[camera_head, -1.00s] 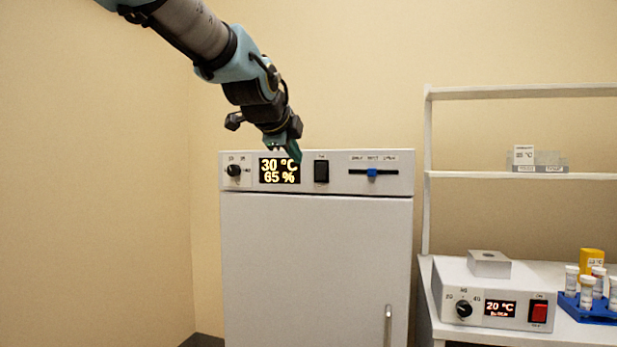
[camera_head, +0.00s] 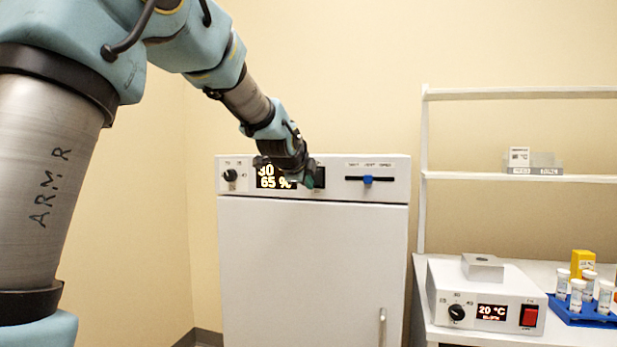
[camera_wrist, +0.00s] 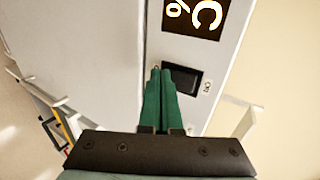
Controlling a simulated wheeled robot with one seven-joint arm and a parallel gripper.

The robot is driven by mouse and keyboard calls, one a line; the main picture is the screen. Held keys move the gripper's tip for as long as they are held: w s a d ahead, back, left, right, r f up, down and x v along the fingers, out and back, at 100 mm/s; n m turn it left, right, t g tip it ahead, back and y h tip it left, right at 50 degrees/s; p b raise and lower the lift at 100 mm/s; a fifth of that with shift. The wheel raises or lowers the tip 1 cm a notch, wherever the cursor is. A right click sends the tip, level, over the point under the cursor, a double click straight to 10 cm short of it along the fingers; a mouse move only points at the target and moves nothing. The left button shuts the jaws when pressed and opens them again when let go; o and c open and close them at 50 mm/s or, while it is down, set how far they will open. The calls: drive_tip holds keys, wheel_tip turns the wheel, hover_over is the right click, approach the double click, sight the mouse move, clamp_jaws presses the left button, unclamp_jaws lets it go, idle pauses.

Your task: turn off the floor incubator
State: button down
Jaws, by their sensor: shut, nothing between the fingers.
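The floor incubator (camera_head: 300,270) is a white cabinet with a control panel along its top. Its display (camera_head: 272,183) is lit and reads 65 % on the lower line; my gripper partly covers it. The black rocker switch (camera_head: 319,177) is right of the display, mostly hidden behind my gripper in the head view. In the wrist view the switch (camera_wrist: 184,80) shows beside the fingertips. My gripper (camera_head: 309,182) is shut and empty, its green fingers (camera_wrist: 160,72) pointing at the panel near the switch. I cannot tell whether they touch it.
A blue slider (camera_head: 368,180) is right of the switch, and a black knob (camera_head: 230,175) is at the panel's left. A smaller heating unit (camera_head: 485,300) with a red switch and a blue tube rack (camera_head: 585,315) stand on the right bench. A shelf (camera_head: 520,176) is above.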

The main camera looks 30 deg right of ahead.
drive_tip(key=shift+w+d, duration=0.2)
drive_tip(key=shift+f, duration=0.15)
drive_tip(key=b, duration=0.2)
drive_tip(key=f+b, duration=0.1)
drive_tip(key=shift+w+d+t+h+b, duration=0.2)
drive_tip(key=shift+t+h+b, duration=0.1)
drive_tip(key=shift+b, duration=0.1)
drive_tip(key=shift+r+p, duration=0.5)
drive_tip(key=shift+p, duration=0.1)
drive_tip(key=shift+r+p, duration=0.45)
drive_tip(key=shift+r, duration=0.4)
